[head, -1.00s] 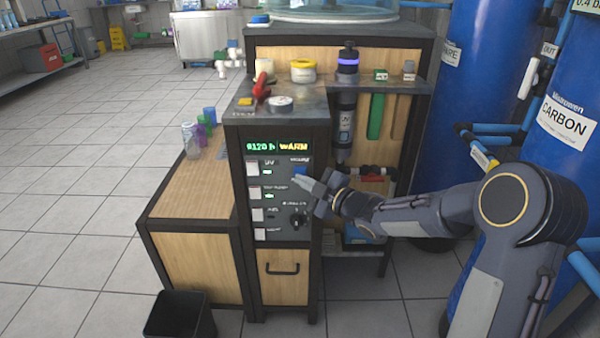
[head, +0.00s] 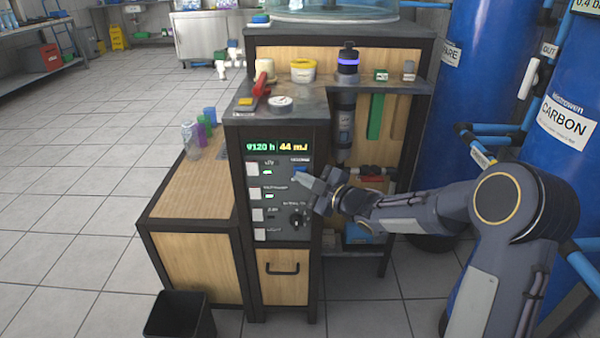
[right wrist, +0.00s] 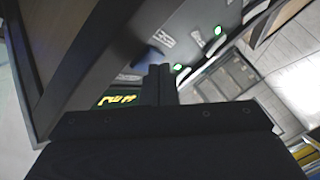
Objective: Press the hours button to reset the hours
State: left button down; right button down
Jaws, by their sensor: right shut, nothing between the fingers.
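The control panel (head: 280,218) on the rack's dark front has a display (head: 278,147) reading about "9120 h" in green and "44 mJ" in yellow. A blue button (head: 299,168) is at the panel's upper right; its label is too small to read surely. My right gripper (head: 301,180) is shut and empty, its tips just below the blue button. I cannot tell whether they touch the panel. In the right wrist view the shut fingers (right wrist: 161,78) point at the panel, with the yellow display text (right wrist: 118,100) at left. My left gripper is out of view.
White switches (head: 252,169) with small lights line the panel's left side, and a black knob (head: 298,219) sits lower right. A black bin (head: 180,318) stands on the floor in front.

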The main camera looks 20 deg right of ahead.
jog(key=shift+w, duration=0.1)
dwell(0.5)
jog(key=shift+s+a+b, duration=0.15)
jog(key=shift+s+b, duration=0.35)
jog(key=shift+s, duration=0.25)
jog(key=s+b, duration=0.1)
jog(key=s, duration=0.1)
jog(key=s+a+b, duration=0.1)
jog(key=s, duration=0.1)
jog(key=shift+s+a, duration=0.2)
jog(key=shift+s, duration=0.2)
